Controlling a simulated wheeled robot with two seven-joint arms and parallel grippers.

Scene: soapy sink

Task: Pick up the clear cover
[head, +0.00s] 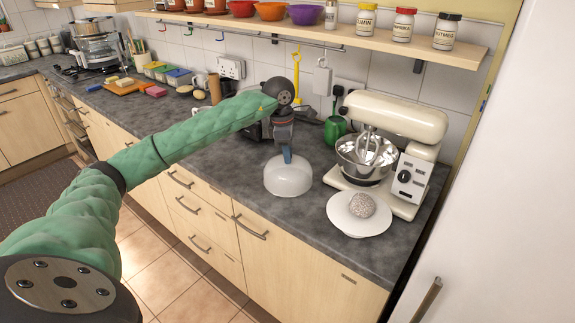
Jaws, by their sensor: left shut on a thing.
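The clear cover (288,180) is a whitish, translucent dome on the dark grey worktop, left of the stand mixer. My left gripper (287,152) points down at the top of the cover and is shut on it. A small blue part shows at the fingertips; I cannot tell whether it belongs to the finger or to the cover's knob. Whether the cover's rim touches the worktop or hangs just above it is hard to tell. My right gripper is out of view.
A cream stand mixer (398,120) with a steel bowl (362,160) stands right of the cover. A white plate (345,215) with a rough grey ball (361,205) is in front of it. A shelf (350,40) with jars and bowls hangs above. The worktop (235,180) left of the cover is clear.

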